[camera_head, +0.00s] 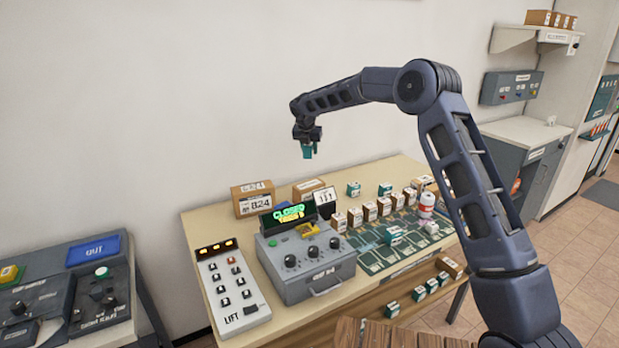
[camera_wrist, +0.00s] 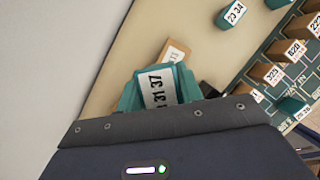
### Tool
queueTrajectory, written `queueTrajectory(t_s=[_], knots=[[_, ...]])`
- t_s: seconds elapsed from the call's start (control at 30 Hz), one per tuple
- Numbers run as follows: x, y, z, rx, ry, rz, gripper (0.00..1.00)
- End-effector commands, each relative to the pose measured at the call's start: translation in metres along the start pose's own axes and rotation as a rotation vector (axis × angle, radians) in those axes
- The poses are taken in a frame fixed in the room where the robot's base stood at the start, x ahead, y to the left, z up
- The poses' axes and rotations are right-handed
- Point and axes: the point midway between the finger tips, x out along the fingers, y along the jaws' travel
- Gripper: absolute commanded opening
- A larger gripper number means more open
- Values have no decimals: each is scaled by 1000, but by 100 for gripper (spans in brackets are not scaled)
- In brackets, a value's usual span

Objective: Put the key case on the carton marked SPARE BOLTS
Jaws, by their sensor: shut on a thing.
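My gripper (camera_head: 308,143) is raised above the back of the bench, shut on a small teal box (camera_head: 308,153). In the wrist view this teal box (camera_wrist: 160,88) has a white label reading about "31 37". I cannot tell for sure that it is the key case. A brown carton (camera_head: 242,207) labelled 824 stands at the back of the bench, and another brown carton (camera_head: 306,189) stands to its right. A brown carton (camera_wrist: 176,47) shows partly behind the held box in the wrist view. I cannot read SPARE BOLTS on any carton.
The beige bench (camera_head: 205,222) carries a grey control box (camera_head: 308,272) with a green CLOSED display, a white LIFT panel (camera_head: 232,288), and a green mat (camera_head: 372,258) with several small boxes. A wall is behind.

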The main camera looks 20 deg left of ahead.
Motion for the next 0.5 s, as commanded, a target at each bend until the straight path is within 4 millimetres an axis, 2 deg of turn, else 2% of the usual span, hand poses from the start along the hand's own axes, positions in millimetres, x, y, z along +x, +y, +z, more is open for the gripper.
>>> queueTrajectory(t_s=[0.1,0.3,0.5], knots=[[26,-1,-11,0,2,-2,12],[61,0,-26,0,1,-2,12],[76,0,-31,0,-1,0,12]])
